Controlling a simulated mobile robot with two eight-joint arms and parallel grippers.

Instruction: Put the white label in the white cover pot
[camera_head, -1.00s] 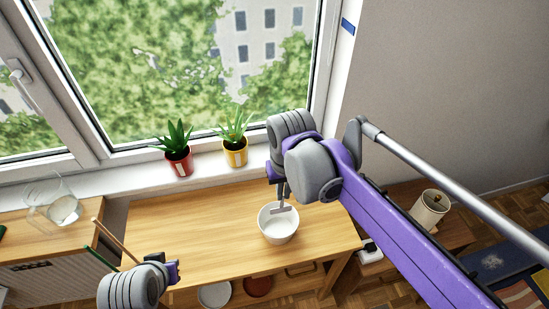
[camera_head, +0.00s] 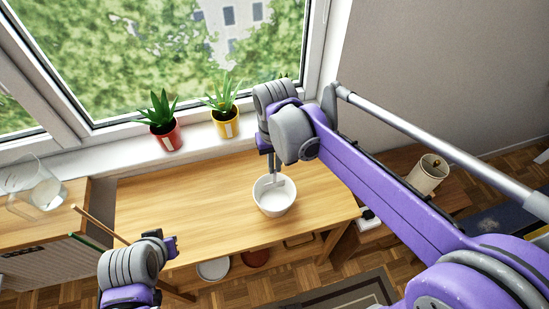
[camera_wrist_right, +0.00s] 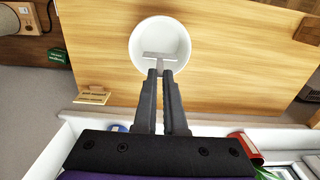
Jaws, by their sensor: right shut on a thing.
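The white cover pot (camera_head: 273,208) stands upright on the wooden table, and it also fills the upper middle of the right wrist view (camera_wrist_right: 165,34). My right gripper (camera_head: 272,164) is above the pot, fingers pointing down. In the right wrist view its fingertips (camera_wrist_right: 160,74) are shut on the stem of the white label (camera_wrist_right: 157,56), a pale T-shaped piece. The label (camera_head: 275,181) overlaps the pot's opening; how deep it sits is hard to tell. My left gripper (camera_head: 171,246) is at the lower left, away from the pot; its jaw opening is unclear.
A red pot (camera_head: 170,140) and a yellow pot (camera_head: 228,129) with plants stand on the windowsill behind the table. A glass jar (camera_head: 42,192) is at the left. A beige cylindrical thing (camera_head: 429,174) stands at the right. The tabletop (camera_head: 175,205) around the white pot is mostly clear.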

